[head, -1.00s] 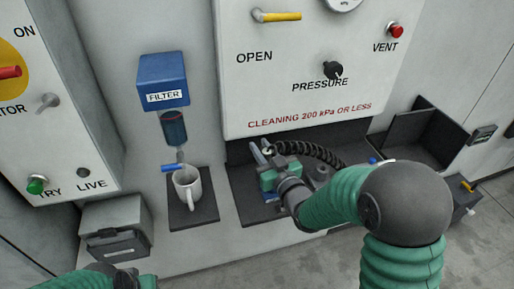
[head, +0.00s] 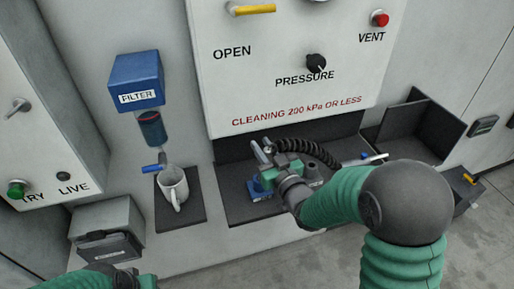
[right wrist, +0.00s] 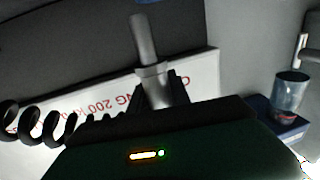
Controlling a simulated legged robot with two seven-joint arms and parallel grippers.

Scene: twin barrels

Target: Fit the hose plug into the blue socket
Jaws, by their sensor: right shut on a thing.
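My right gripper (head: 266,154) is shut on the hose plug (head: 257,152), above the dark shelf under the white panel. In the right wrist view the plug (right wrist: 145,42) is a grey metal rod with a wider collar, standing out from between the fingertips (right wrist: 154,88). The black coiled hose (head: 316,150) runs right from the gripper. The blue socket (head: 258,190) stands on the shelf, just below and left of the gripper. The plug is apart from it. The gripper body hides part of the socket.
An open dark bin (head: 415,130) is at right.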

